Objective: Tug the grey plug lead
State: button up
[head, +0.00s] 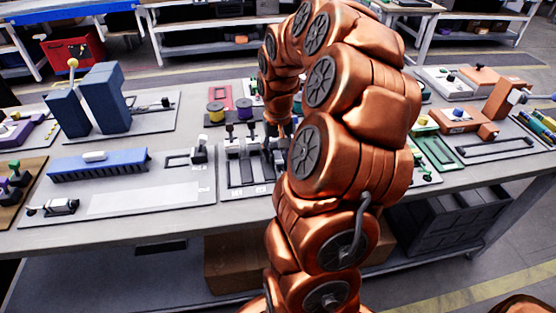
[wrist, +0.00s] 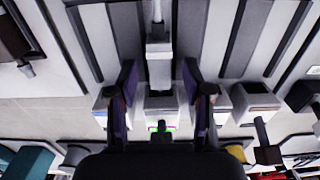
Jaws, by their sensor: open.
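My gripper (wrist: 159,76) is open in the wrist view, with one dark finger on each side of a narrow grey block. This block (wrist: 159,62) has a thin pale stem running up from it and looks like the grey plug lead, though I cannot be sure. Gaps show between it and both fingers. In the head view my gripper (head: 272,152) is low over a light panel (head: 236,190) with dark slots. My copper arm hides the right part of that panel, and the plug lead cannot be made out there.
Grey blocks (wrist: 255,101) stand close on either side of my fingers. Left of the panel is a board with a blue ridged bar (head: 98,165). Purple and yellow spools (head: 216,112) stand behind it. Green and orange fixtures (head: 465,122) are at the right.

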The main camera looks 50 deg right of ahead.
aim_at(278, 156)
jog(key=shift+r+p, duration=0.55)
jog(key=shift+r, duration=2.55)
jog(key=s+a+r+n+p, duration=0.2)
jog(key=a+r, duration=0.1)
jog(key=a, duration=0.5)
jog(key=s+a+r+n+p, duration=0.2)
jog(key=a+r, duration=0.1)
jog(key=a, duration=0.6)
jog(key=s+a+r+n+g+p, duration=0.1)
jog(key=s+a+r+n+p, duration=0.1)
jog(key=s+a, duration=1)
jog(key=shift+s+r+n+g+p, duration=0.15)
jog(key=shift+s+n+g+p, duration=0.25)
jog(key=shift+s+n+p, duration=0.65)
jog(key=shift+s+m, duration=0.2)
jog(key=shift+m, duration=0.15)
